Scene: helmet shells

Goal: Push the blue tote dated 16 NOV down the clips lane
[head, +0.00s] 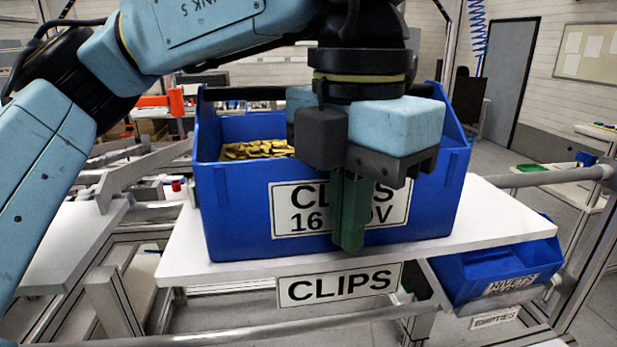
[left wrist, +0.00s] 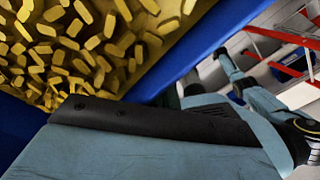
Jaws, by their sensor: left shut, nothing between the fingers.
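The blue tote (head: 240,195) stands upright on a white shelf in the head view. Its front label reads CLIPS and 16 NOV, partly covered by my gripper. Brass-coloured clips (head: 255,150) lie inside it; they also fill much of the left wrist view (left wrist: 90,50). The lane's CLIPS sign (head: 338,285) hangs on the shelf's front edge below the tote. My left gripper (head: 350,245) is shut and empty, its green fingers pointing down in front of the tote's label. I cannot tell whether the fingers touch the tote. My right gripper is not in view.
The white shelf (head: 190,260) shows bare surface around the tote's front and sides. A second blue tote (head: 500,270) sits lower right, above a sign reading EMPTIES (head: 494,319). Grey rails and frame posts flank the shelf.

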